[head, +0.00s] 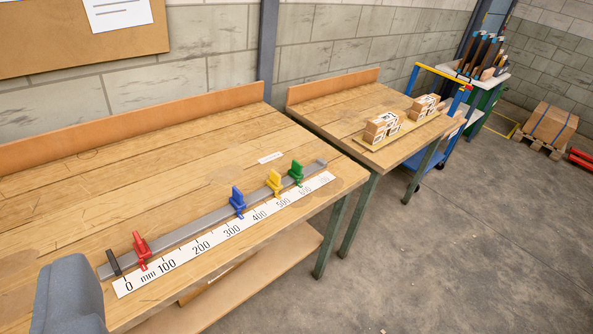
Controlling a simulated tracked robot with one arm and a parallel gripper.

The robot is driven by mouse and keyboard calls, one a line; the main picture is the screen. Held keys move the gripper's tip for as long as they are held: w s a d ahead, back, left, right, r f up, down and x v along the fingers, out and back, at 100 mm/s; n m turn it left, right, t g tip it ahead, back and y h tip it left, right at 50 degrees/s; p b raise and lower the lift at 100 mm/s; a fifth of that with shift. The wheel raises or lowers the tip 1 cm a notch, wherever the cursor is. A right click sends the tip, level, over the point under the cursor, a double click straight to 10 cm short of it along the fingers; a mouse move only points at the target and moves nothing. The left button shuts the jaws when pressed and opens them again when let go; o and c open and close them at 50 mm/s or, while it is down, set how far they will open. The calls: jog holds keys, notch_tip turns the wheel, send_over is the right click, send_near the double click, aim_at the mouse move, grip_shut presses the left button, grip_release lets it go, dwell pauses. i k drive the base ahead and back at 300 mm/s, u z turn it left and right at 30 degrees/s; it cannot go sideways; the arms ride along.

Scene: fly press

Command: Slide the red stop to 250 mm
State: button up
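The red stop (141,250) stands upright on a grey metal rail (205,221) on the near workbench. It sits near the rail's left end, and its pointer reaches down to the white scale (222,237) between 0 and 100, roughly midway. The 200 and 300 marks lie to its right. The blue stop (238,203) stands between 300 and 400. The yellow stop (275,182) is near 500, and the green stop (296,173) is beyond it near 600. My gripper's fingers do not show. Nothing touches the red stop.
A dark end piece (114,263) stands on the rail just left of the red stop. The rail between red and blue is clear. A grey rounded part, probably mine, fills the bottom left corner. A second bench (345,110) carries boxes (382,126); a blue trolley stands behind.

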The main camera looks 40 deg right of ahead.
aim_at(143, 250)
jog(key=z, duration=0.9)
jog(key=i, duration=0.95)
jog(key=u, duration=0.15)
